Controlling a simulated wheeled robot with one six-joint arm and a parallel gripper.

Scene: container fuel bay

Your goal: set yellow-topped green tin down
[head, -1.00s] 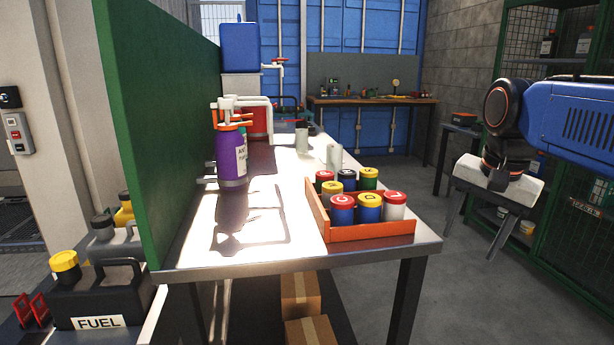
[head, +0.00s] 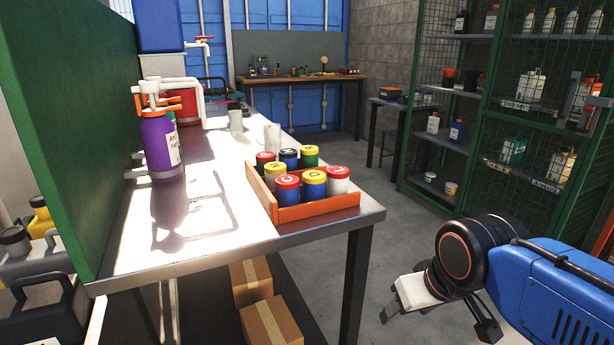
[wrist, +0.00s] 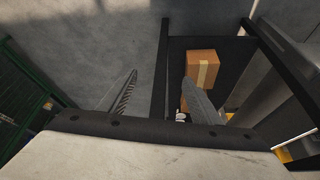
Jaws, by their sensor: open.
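The yellow-topped green tin (head: 309,156) stands upright in the back right of the orange tray (head: 318,212) on the metal bench, among several other tins. Its lower part is hidden by the tins in front. My gripper (head: 438,324) is open and empty, at the lower right of the head view, well apart from the bench and to its right. In the wrist view my gripper (wrist: 160,78) shows two spread fingers with nothing between them, only floor and part of a dark frame beyond. The tin is not in the wrist view.
A purple bottle (head: 160,145) and white cylinders (head: 272,138) stand on the bench (head: 130,240). Bare bench top lies left of the tray. A green partition (head: 75,120) edges the left. Cardboard boxes (head: 272,322) sit below. Green mesh shelving (head: 490,110) stands right, with clear floor between.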

